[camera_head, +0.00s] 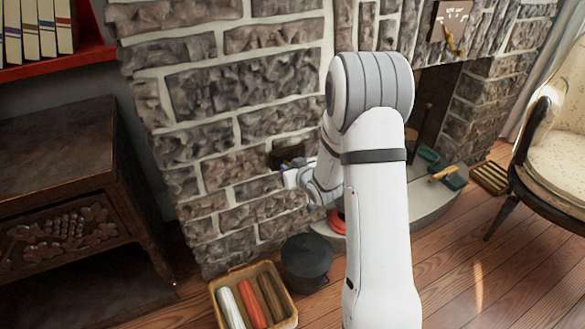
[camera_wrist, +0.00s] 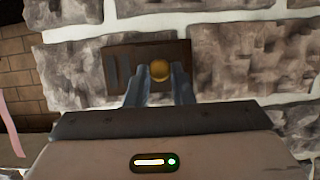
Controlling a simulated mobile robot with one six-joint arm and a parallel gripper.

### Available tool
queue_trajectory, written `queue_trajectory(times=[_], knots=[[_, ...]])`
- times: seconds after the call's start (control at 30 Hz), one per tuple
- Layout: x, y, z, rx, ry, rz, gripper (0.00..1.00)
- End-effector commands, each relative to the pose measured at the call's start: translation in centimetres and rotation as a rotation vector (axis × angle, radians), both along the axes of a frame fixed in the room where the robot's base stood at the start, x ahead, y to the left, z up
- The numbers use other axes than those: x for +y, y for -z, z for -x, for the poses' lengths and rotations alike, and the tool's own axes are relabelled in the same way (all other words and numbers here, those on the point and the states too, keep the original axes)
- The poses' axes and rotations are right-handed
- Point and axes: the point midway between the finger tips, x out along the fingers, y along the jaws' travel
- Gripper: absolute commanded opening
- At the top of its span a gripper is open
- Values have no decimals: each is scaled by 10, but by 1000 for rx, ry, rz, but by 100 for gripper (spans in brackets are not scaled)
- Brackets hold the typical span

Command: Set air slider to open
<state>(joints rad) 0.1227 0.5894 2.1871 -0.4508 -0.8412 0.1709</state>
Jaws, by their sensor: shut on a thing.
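The air slider is a dark brown plate (camera_wrist: 119,62) set in the stone wall, with dark slots at its left and a round brass knob (camera_wrist: 160,71) near its middle. My gripper (camera_wrist: 160,82) has its two fingers on either side of the knob and is shut on it. In the head view, the dark plate (camera_head: 287,154) shows on the chimney stone, with my gripper (camera_head: 292,172) against it. My arm hides part of the area around it there.
A black pot (camera_head: 306,262) and a basket (camera_head: 291,322) with rolled items stand on the floor below. A dark wooden cabinet (camera_head: 55,150) is at the left. An armchair (camera_head: 560,130) is at the right. The fireplace opening is behind my arm.

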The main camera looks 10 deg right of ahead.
Motion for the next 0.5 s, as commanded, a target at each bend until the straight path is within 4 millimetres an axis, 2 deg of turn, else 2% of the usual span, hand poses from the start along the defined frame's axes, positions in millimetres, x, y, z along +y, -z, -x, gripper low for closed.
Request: queue_trajectory(times=[0.03,0.27,0.5], knots=[[7,1,1,1,-18,3,23],[4,1,1,0,-13,2,42],[1,0,1,0,-6,2,43]])
